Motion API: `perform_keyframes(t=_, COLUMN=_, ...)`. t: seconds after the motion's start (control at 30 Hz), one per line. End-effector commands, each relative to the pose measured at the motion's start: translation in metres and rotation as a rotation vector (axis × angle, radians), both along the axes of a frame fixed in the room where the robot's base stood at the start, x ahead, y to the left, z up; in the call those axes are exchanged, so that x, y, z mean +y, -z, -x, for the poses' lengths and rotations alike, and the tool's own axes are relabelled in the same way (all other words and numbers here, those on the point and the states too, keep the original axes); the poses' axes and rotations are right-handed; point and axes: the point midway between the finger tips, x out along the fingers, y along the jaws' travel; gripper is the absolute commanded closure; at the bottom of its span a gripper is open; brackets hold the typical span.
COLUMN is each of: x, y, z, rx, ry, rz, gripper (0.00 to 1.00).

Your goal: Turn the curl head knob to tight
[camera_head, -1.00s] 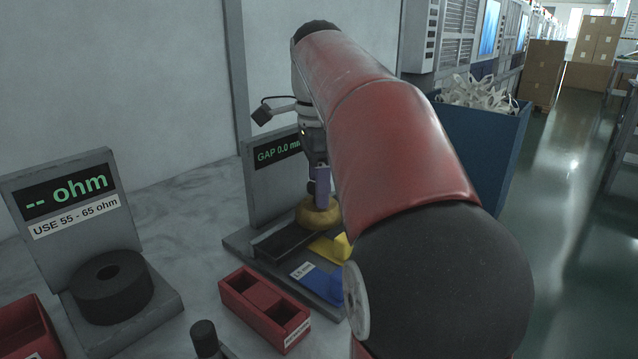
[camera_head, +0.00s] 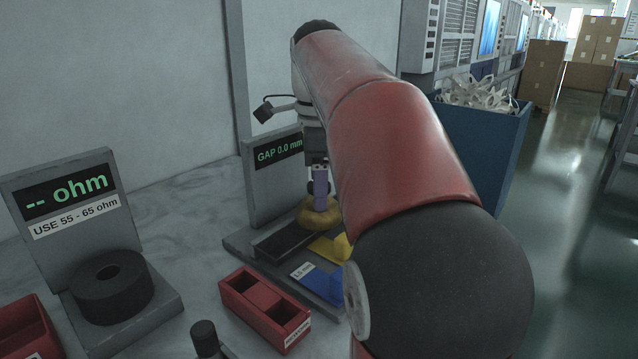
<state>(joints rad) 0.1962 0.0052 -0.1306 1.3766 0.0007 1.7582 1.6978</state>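A round brass-coloured piece (camera_head: 318,217) sits on the grey fixture with the "GAP 0.0 mm" display (camera_head: 278,151). It looks like the curl head, and its right side is hidden behind my red arm. My gripper (camera_head: 319,192) points down right over its top, with a purple part showing between dark parts. I cannot make out the knob itself or its markings, nor whether the fingers are closed on it.
A red tray (camera_head: 264,307) stands nearer. A black ring (camera_head: 111,287) sits by the ohm display (camera_head: 68,195) at left. A blue bin (camera_head: 484,150) stands behind my arm.

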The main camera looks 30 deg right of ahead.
Motion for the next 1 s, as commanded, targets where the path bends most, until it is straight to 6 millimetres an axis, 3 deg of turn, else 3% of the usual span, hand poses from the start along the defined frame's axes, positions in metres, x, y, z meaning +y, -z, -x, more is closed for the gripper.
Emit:
perform_keyframes(t=0.37, x=0.000, y=-0.003, z=0.000, rx=0.001, ry=-0.001, rz=0.000, gripper=0.43)
perform_keyframes(t=0.8, x=-0.001, y=-0.061, z=-0.001, rx=-0.002, ry=0.001, rz=0.001, gripper=0.43)
perform_keyframes(t=1.0, x=0.000, y=-0.073, z=0.000, rx=-0.002, ry=0.000, rz=0.001, gripper=0.43)
